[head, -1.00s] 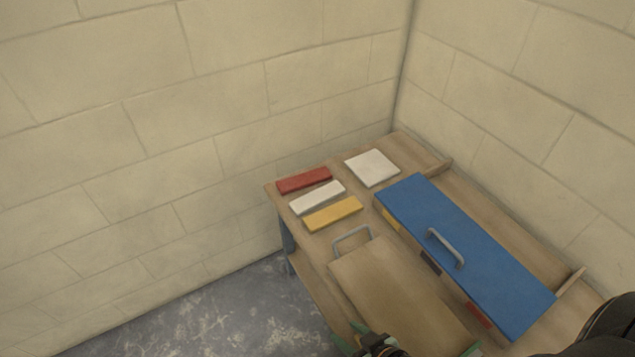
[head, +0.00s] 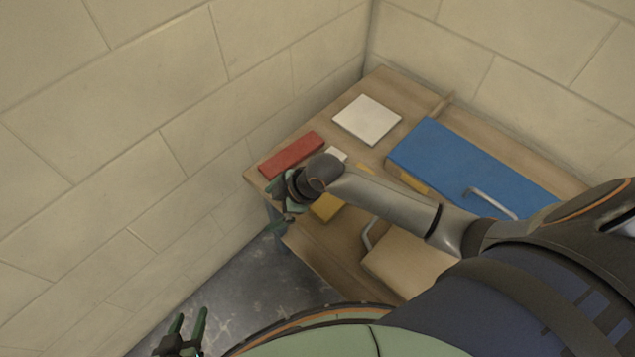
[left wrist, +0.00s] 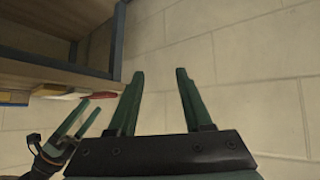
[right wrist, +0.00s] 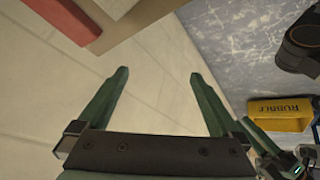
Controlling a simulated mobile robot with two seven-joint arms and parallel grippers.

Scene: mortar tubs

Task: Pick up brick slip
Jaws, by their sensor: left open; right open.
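Three flat slips lie on the wooden table: a red one (head: 291,155), a white one (head: 337,153) mostly hidden by my right arm, and a yellow one (head: 327,208) partly covered. Which one is the brick slip I cannot tell. My right gripper (head: 275,208) is open and empty at the table's left edge, close to the slips. The red slip also shows in the right wrist view (right wrist: 58,22), at the upper left, outside the fingers. My left gripper (head: 190,315) is open and empty, off the table at lower left. Slip edges show in the left wrist view.
A white square tile (head: 366,120) lies at the back of the table. A yellow tub marked RUBBLE (right wrist: 280,115) stands on the floor. Walls close in behind.

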